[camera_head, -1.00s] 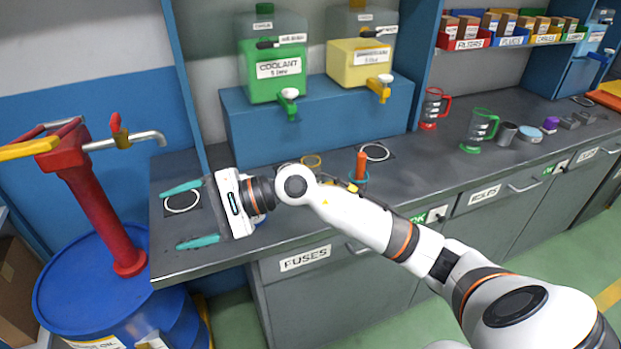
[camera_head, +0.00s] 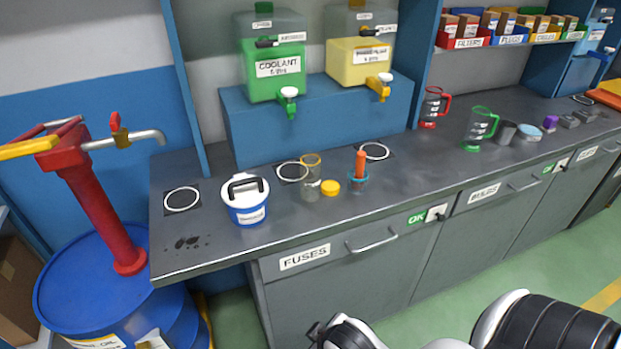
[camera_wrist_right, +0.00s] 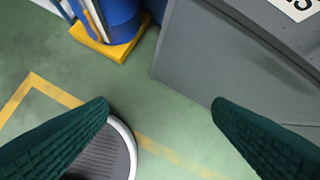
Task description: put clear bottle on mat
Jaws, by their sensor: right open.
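A clear, bottle-like container (camera_head: 311,185) with a yellow rim stands upright on the bench, with a round yellow cap (camera_head: 330,187) beside it. Dark square mats with white rings lie on the bench: a left one (camera_head: 173,208), one just behind the clear container (camera_head: 292,171), and one at the back (camera_head: 375,151). The left mat is bare. My right gripper (camera_wrist_right: 160,108) is open and empty in the wrist view, over the green floor in front of the bench. In the head view only parts of my arm show at the bottom. My left gripper is not in view.
A white-lidded blue bucket (camera_head: 247,212) stands between the left mat and the clear container. A red pump (camera_head: 95,195) on a blue drum is left. Dark spots mark the bench front left.

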